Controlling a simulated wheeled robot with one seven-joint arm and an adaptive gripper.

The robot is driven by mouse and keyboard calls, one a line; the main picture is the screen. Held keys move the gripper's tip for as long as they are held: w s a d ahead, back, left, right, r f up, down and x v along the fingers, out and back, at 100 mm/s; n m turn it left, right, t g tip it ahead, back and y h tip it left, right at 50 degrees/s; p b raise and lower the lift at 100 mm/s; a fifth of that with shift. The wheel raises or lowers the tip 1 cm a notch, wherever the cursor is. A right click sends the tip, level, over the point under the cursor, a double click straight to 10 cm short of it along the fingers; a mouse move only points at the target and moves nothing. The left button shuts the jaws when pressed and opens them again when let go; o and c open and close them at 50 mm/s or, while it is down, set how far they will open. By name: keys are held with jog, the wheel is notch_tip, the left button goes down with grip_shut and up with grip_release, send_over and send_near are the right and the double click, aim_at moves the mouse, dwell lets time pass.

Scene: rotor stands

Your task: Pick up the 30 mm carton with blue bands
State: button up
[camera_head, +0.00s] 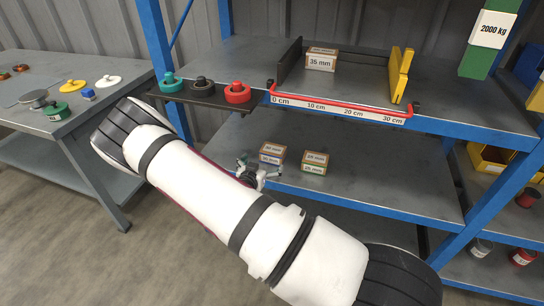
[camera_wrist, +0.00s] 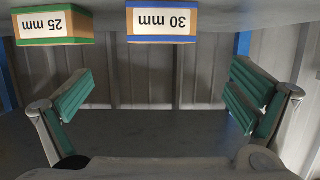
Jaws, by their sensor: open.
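The 30 mm carton with blue bands (camera_head: 271,155) stands on the lower shelf board. In the wrist view the blue-banded 30 mm carton (camera_wrist: 162,22) appears upside down at the top, its label facing me. My gripper (camera_head: 258,170) is in front of it, near the shelf's front edge. In the wrist view my gripper (camera_wrist: 160,95) is open and empty, with green-padded fingers wide apart. The carton lies ahead, between the two finger lines sideways, and not touched by them.
A 25 mm carton with green bands (camera_head: 314,163) stands just right of it, and the green-banded carton also shows in the wrist view (camera_wrist: 53,25). The upper shelf (camera_head: 355,88) overhangs the lower shelf board (camera_head: 385,180), which is clear at right. A blue post (camera_head: 160,45) stands at left.

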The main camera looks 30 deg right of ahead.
aim_at(273, 150)
jog(key=b+x, duration=0.2)
jog(key=x, duration=1.1)
jog(key=shift+w, duration=0.15)
jog(key=c, duration=1.3)
